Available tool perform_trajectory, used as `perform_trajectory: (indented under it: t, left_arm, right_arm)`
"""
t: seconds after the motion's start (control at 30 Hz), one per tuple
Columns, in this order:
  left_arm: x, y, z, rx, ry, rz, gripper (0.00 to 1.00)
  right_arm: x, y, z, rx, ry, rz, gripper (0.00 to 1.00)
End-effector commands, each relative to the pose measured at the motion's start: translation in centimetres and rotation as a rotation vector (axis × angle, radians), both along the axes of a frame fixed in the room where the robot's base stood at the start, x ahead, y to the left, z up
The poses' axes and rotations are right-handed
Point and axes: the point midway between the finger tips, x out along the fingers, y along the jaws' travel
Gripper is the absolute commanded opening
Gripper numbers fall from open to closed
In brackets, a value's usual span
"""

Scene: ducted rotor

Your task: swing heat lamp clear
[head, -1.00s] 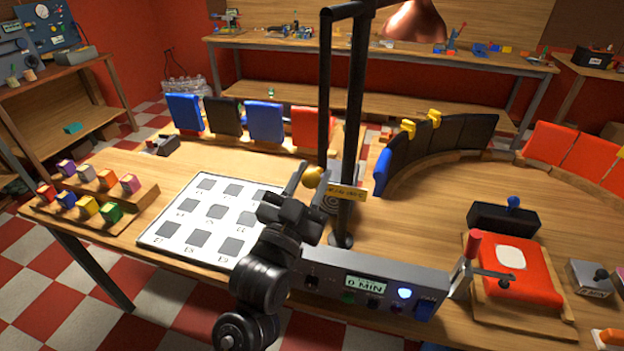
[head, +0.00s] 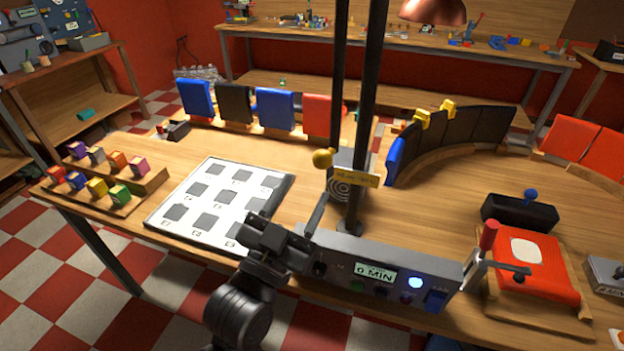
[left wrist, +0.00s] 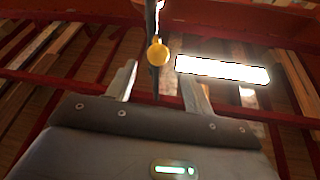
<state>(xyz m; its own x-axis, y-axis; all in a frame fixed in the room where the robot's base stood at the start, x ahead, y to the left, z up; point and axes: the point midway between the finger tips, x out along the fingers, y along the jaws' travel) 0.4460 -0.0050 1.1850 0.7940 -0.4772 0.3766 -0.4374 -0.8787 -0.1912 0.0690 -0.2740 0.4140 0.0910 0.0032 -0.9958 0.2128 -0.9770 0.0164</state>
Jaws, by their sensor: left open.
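The heat lamp's copper shade (head: 433,10) shows at the top edge of the head view, its upper part cut off. A black upright post (head: 366,110) stands on the table behind the control box. A thinner black rod (head: 339,75) hangs beside it, with a yellow ball (head: 322,158) at its lower end. My left gripper (head: 307,190) is open, its fingertips just below and short of the ball in the head view. In the left wrist view the ball (left wrist: 158,52) appears between and beyond the open fingers (left wrist: 158,85), with no contact visible. My right gripper is not in view.
A control box (head: 385,268) with a lit display sits at the table's front edge, close to my left arm. A white mat (head: 160,215) with grey squares lies left. A red padded press (head: 540,270) stands right.

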Motion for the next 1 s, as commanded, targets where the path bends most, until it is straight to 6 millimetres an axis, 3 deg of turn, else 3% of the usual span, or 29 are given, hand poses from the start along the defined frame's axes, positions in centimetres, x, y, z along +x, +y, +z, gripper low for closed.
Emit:
perform_trajectory:
  t: [0.23,0.57,0.67,0.77,0.83,0.87,0.93,0.97,1.0]
  left_arm:
    - [-2.0,1.2,-1.0,0.0,0.0,0.0,0.52]
    - [-2.2,1.3,-1.0,0.0,0.0,0.0,0.52]
    - [-1.7,1.4,-2.2,0.015,0.031,0.005,0.52]
    - [-0.1,1.6,-6.8,0.065,0.151,0.022,0.52]
    - [1.2,2.4,-12.5,0.122,0.296,0.045,0.52]
    - [1.6,3.0,-15.6,0.15,0.374,0.059,0.52]
    - [1.7,5.1,-23.8,0.216,0.583,0.097,0.52]
    - [1.3,6.3,-27.6,0.245,0.68,0.115,0.52]
    - [0.3,8.1,-32.7,0.278,0.81,0.142,0.52]
  right_arm:
    - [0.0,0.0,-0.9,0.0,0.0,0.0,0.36]
    - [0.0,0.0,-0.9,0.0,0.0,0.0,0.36]
    - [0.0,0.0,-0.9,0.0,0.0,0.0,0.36]
    - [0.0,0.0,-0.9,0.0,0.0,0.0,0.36]
    - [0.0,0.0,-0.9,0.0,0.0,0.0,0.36]
    - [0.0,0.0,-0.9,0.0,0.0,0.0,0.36]
    - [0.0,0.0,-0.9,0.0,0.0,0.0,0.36]
    - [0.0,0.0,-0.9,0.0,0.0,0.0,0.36]
    - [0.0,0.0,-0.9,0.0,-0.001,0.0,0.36]
